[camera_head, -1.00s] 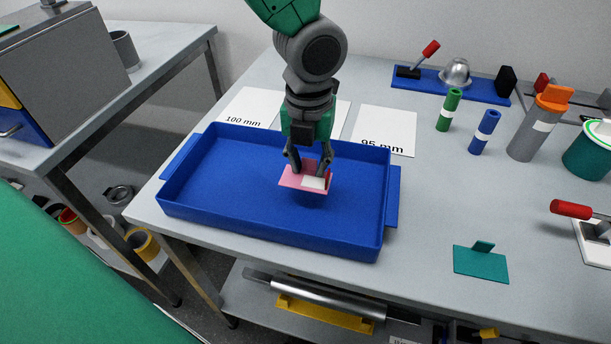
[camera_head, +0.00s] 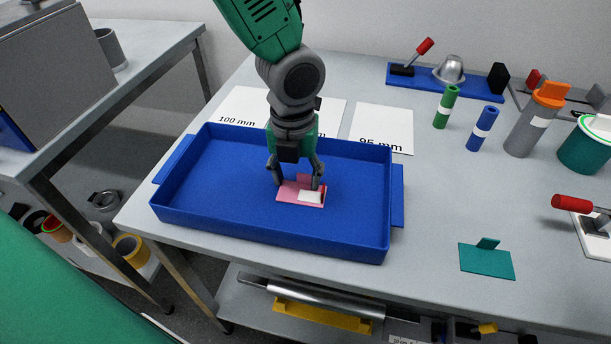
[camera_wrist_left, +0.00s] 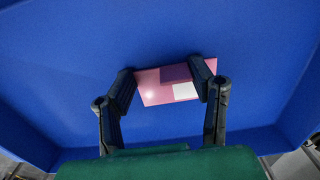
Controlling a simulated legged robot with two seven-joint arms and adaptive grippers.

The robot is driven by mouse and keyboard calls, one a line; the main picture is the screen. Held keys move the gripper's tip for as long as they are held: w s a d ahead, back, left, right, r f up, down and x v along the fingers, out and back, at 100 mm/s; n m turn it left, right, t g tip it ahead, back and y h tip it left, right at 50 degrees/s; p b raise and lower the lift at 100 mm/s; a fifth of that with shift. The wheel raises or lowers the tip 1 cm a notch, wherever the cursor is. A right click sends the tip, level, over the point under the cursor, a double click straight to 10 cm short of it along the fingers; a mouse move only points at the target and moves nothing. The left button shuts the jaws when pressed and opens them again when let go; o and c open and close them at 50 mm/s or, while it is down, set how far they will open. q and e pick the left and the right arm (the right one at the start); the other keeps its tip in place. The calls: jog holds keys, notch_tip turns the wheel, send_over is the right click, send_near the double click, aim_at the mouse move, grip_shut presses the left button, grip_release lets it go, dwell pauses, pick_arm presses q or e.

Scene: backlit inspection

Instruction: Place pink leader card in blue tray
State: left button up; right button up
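The pink leader card (camera_head: 289,192), with a white patch and a raised pink tab, lies on the floor of the blue tray (camera_head: 215,222), right of its middle. It also shows in the left wrist view (camera_wrist_left: 152,93). My left gripper (camera_head: 297,177) is just above the card, pointing down, with its fingers spread apart. In the left wrist view the gripper (camera_wrist_left: 164,77) has a finger on each side of the tab, with gaps between. The right fingertip hides part of the card. My right gripper is not in view.
A teal card (camera_head: 487,262) lies on the table right of the tray. White sheets (camera_head: 382,128) lie behind the tray. A green cylinder (camera_head: 445,107), a blue cylinder (camera_head: 482,128) and a grey cylinder (camera_head: 528,132) stand at the right. The tray floor around the card is clear.

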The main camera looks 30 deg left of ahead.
aim_at(299, 184)
pick_arm(q)
jog(key=shift+s+a+f, duration=0.15)
jog(key=shift+a+f, duration=0.05)
jog(key=shift+a, duration=0.3)
jog(key=shift+d, duration=0.6)
jog(key=shift+d+r, duration=0.2)
jog(key=shift+d, duration=0.35)
jog(key=shift+a+f, duration=0.1)
jog(key=shift+a, duration=0.6)
jog(key=shift+r, duration=0.25)
notch_tip(299, 184, up, 12)
jog(key=p, duration=0.3)
jog(key=shift+d, duration=0.15)
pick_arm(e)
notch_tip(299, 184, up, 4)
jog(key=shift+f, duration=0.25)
pick_arm(q)
jog(key=shift+d+r, duration=0.1)
jog(key=shift+d, duration=0.05)
